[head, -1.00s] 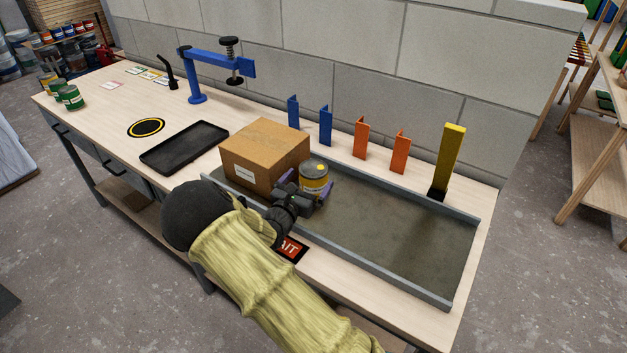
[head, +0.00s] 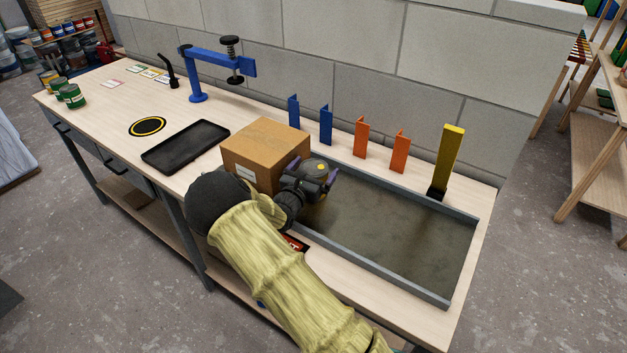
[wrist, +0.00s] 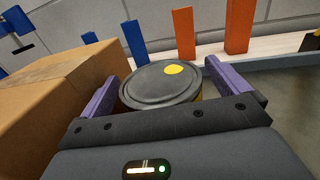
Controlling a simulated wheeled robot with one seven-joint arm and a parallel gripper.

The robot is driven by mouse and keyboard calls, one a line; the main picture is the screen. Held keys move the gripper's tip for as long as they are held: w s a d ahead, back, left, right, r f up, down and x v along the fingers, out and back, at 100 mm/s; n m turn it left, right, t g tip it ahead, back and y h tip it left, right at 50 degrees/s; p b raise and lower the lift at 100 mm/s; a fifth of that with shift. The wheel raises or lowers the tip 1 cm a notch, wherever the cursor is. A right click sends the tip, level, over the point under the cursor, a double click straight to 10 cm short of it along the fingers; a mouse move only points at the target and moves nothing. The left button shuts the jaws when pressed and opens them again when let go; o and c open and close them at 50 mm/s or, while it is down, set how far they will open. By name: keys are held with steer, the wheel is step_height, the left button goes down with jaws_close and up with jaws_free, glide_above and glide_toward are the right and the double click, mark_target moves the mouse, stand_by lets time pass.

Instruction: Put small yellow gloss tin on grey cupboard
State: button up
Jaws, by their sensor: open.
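The small yellow gloss tin stands upright in the grey metal tray (head: 390,235), right beside a cardboard box. In the wrist view the tin (wrist: 163,84) shows a dark grey lid with a yellow dot and a little yellow side at the right. My gripper (head: 322,176) is open around the tin in the head view and hides most of it. In the wrist view, the purple fingers of my gripper (wrist: 165,90) stand on either side of the tin, with the left finger close to the box. I see no grey cupboard that I can identify.
The cardboard box (head: 264,152) stands close on the left. Blue and orange battens (head: 361,137) and a yellow post (head: 449,160) stand behind the tray. A black tray (head: 186,146), a blue clamp stand (head: 196,80) and green tins (head: 72,96) are further left. The tray's right part is clear.

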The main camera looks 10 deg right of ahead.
steer(key=shift+r, duration=0.1)
steer(key=c, duration=1.5)
step_height(320, 180, up, 10)
steer(key=shift+b, duration=0.4)
steer(key=shift+c, duration=0.2)
